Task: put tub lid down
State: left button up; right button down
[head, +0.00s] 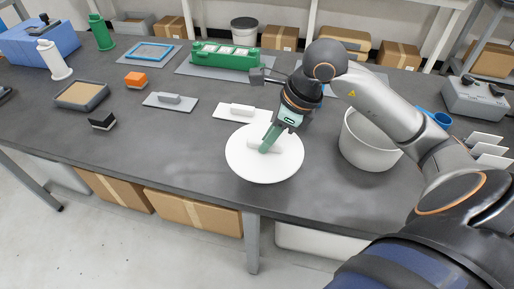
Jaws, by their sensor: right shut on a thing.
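The tub lid (245,165) is a white round disc with a raised bar handle (291,145) across its middle. It is near the front edge of the table, left of the tub. My right gripper (268,146) is shut on the lid's handle from above. I cannot tell whether the lid touches the table or is held just above it. The tub (362,155) is a white round container on the right, partly hidden by my right arm; its top looks uncovered. My left gripper is not in view.
The grey table (200,142) has bare room left of the lid. A white plate with a handle (238,112) lies just behind the lid.

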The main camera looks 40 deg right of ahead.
aim_at(257, 150)
jog(key=w+f, duration=0.2)
jog(key=f, duration=0.1)
jog(key=shift+w+a+f, duration=0.25)
jog(key=shift+w, duration=0.15)
jog(key=shift+s+x, duration=0.2)
jog(key=shift+x, duration=1.05)
jog(key=shift+d+f, duration=0.25)
jog(key=shift+f, duration=0.35)
jog(key=shift+f, duration=0.25)
jog(key=c, duration=0.8)
grip_release()
jog(key=shift+r, duration=0.1)
jog(key=shift+c, duration=0.2)
jog(key=shift+r, duration=0.1)
